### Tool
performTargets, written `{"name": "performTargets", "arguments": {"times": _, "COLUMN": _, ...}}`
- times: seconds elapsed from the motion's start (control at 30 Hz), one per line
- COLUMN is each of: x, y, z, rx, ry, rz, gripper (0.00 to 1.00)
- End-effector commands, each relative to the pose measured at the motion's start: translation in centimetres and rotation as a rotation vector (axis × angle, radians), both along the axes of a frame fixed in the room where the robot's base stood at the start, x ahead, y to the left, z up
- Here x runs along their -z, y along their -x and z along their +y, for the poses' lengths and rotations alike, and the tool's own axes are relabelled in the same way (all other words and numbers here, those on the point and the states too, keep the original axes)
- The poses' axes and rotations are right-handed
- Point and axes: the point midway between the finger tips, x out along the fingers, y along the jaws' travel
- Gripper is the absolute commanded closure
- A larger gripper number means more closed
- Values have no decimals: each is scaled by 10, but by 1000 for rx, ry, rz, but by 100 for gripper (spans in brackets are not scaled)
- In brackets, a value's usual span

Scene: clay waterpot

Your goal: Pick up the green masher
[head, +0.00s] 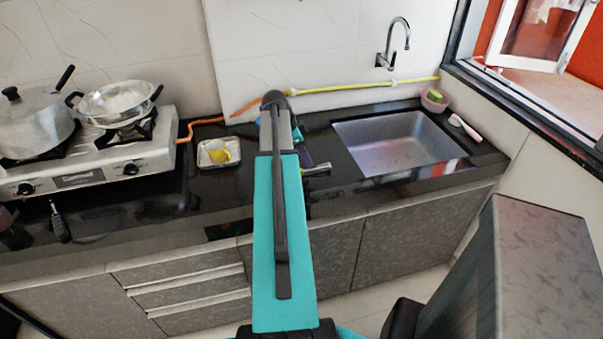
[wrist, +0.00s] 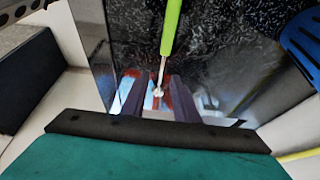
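The green masher shows in the wrist view, with its bright green handle (wrist: 171,28) at the top centre. Its thin metal shaft runs down toward a small pale end between my fingers. My gripper (wrist: 156,84) is open, with its two dark fingers apart on either side of the shaft's lower end. I cannot tell whether they touch it or how far above it they are.
A blue slotted utensil (wrist: 302,42) lies at the right in the wrist view. On the dark counter stand a stove (head: 90,160) with a pot (head: 35,120) and a steel pan (head: 118,100), and a small tray (head: 216,163) with a yellow item. The sink (head: 398,142) is to the right.

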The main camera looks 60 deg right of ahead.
Motion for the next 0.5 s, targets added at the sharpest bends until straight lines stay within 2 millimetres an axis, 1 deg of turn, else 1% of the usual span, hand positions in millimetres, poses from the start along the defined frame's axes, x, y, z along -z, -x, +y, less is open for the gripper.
{"name": "performTargets", "arguments": {"times": 0.27, "x": 6, "y": 1, "z": -2, "rx": -1, "ry": 0, "rz": 2, "gripper": 73}}
{"name": "performTargets", "arguments": {"times": 0.5, "x": 25, "y": 8, "z": -8, "rx": 1, "ry": -1, "rz": 1, "gripper": 73}}
